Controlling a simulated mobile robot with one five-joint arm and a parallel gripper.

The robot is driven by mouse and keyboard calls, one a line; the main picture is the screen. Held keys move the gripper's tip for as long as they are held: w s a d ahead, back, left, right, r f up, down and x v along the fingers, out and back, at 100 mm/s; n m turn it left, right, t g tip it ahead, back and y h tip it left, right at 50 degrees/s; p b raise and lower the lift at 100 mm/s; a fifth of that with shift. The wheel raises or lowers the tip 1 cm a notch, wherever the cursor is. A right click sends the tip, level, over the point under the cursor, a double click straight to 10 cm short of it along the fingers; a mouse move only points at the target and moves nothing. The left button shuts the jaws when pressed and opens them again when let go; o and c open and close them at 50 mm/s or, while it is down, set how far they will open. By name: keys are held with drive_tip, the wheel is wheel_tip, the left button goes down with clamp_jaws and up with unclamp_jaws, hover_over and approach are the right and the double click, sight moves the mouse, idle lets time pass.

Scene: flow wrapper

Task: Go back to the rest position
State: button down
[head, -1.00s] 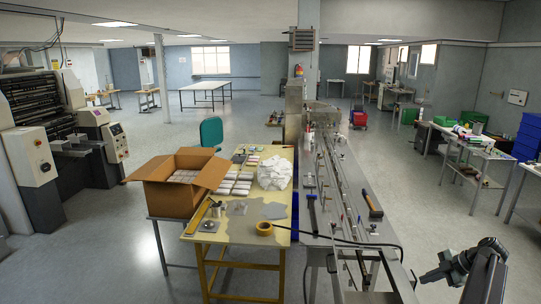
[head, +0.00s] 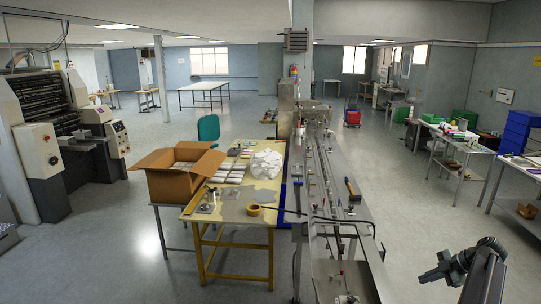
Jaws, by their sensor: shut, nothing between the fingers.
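My gripper (head: 430,275) is at the lower right of the head view, held over open floor to the right of the flow wrapper. Its fingers are together and hold nothing. The arm (head: 484,262) is folded close in at the lower right corner. The long grey flow wrapper (head: 331,238) runs away from me through the middle, apart from the gripper.
Benches with blue crates (head: 521,132) stand right. Floor between is clear.

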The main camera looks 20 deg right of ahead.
drive_tip(key=w+a+f+m+g+b, duration=0.1)
drive_tip(key=w+a+f+m+b, duration=0.25)
drive_tip(key=a, duration=0.75)
drive_tip(key=w+a+f+m+g+b, duration=0.1)
drive_tip(key=w+a+f+g+b, duration=0.15)
drive_tip(key=a+f+b, duration=0.55)
drive_tip(key=w+a+f+m+g+b, duration=0.1)
drive_tip(key=w+a+f+m, duration=0.3)
drive_tip(key=a, duration=0.9)
drive_tip(key=s+a+f+m+h+b, duration=0.1)
drive_tip(key=a+f+m+b, duration=0.1)
drive_tip(key=a, duration=0.6)
drive_tip(key=s+a+f+m+g+h+b, duration=0.1)
drive_tip(key=a+f+b, duration=0.3)
drive_tip(key=a, duration=0.5)
drive_tip(key=s+a+f+m+h+b, duration=0.2)
drive_tip(key=a+f, duration=0.3)
drive_tip(key=a, duration=0.3)
drive_tip(key=shift+s+a+f+m+g+b, duration=0.2)
drive_tip(key=shift+s+m+g+b, duration=0.15)
drive_tip(key=shift+m+b, duration=0.5)
drive_tip(key=c, duration=1.4)
unclamp_jaws()
drive_tip(key=shift+w, duration=0.1)
